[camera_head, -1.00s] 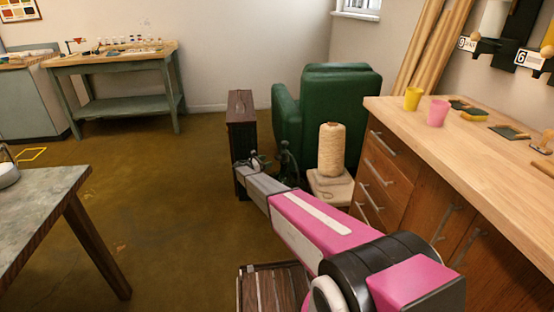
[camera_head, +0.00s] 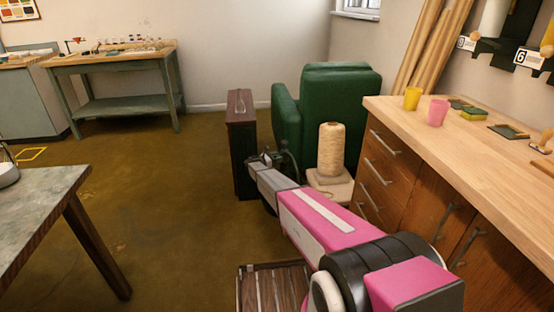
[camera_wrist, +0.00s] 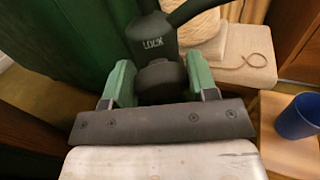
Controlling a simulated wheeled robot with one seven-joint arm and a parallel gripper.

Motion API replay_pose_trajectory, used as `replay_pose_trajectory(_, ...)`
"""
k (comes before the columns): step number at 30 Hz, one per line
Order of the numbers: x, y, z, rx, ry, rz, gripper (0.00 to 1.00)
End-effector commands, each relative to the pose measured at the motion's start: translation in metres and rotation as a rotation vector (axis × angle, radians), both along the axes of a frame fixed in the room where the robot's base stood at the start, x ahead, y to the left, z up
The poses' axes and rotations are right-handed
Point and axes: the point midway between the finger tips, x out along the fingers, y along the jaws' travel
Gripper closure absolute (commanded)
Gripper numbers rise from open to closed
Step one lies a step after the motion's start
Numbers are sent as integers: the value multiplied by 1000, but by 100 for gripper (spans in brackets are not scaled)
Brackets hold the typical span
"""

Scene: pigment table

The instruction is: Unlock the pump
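The pump part (camera_wrist: 154,38) is dark grey with the word LOCK on its collar, and a thick dark arm or tube runs up and right from it. In the wrist view it stands upright past my fingertips. My gripper (camera_wrist: 160,80) has one green-padded finger on each side of the rounded dark part below the collar. The fingers sit close to it; whether they press on it cannot be told. In the head view my gripper (camera_head: 270,160) is beside the green armchair, where the dark pump is small and partly hidden by my arm.
A cone of yarn (camera_head: 332,150) on a pale stool is close on the right. A blue cup (camera_wrist: 298,117) is at the right of the wrist view.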

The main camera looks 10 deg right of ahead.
Motion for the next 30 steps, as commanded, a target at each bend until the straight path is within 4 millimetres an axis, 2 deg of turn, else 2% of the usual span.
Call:
replay_pose_trajectory(14, -1, 0, 0, 28, -50, -2, 71)
replay_pose_trajectory(30, -3, -1, 0, 251, -431, -3, 71)
